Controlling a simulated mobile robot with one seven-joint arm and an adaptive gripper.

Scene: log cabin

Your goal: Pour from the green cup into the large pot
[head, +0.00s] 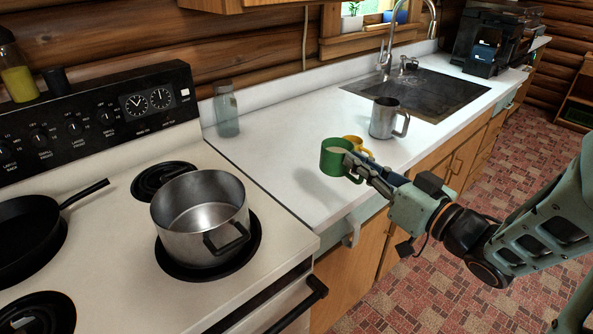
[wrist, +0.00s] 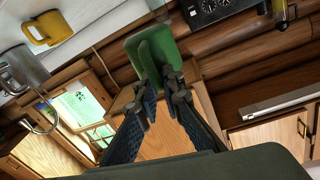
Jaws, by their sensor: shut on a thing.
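The green cup (head: 335,155) is held by my gripper (head: 352,167) above the white counter, and it looks about upright in the head view. In the wrist view the cup (wrist: 153,53) is between the fingertips of my gripper (wrist: 166,85), which is shut on it. The cup's contents cannot be made out. The large pot (head: 203,222) is a metal pot with dark handles on the right front burner of the stove, to the left of the cup and apart from it. Its visible inside looks empty.
A yellow mug (head: 357,144) and a metal mug (head: 386,119) stand on the counter (head: 284,186) close behind the cup. A clear glass bottle (head: 227,110) stands by the stove. A black frying pan (head: 28,232) is on the stove's left. The sink (head: 425,93) is at the back.

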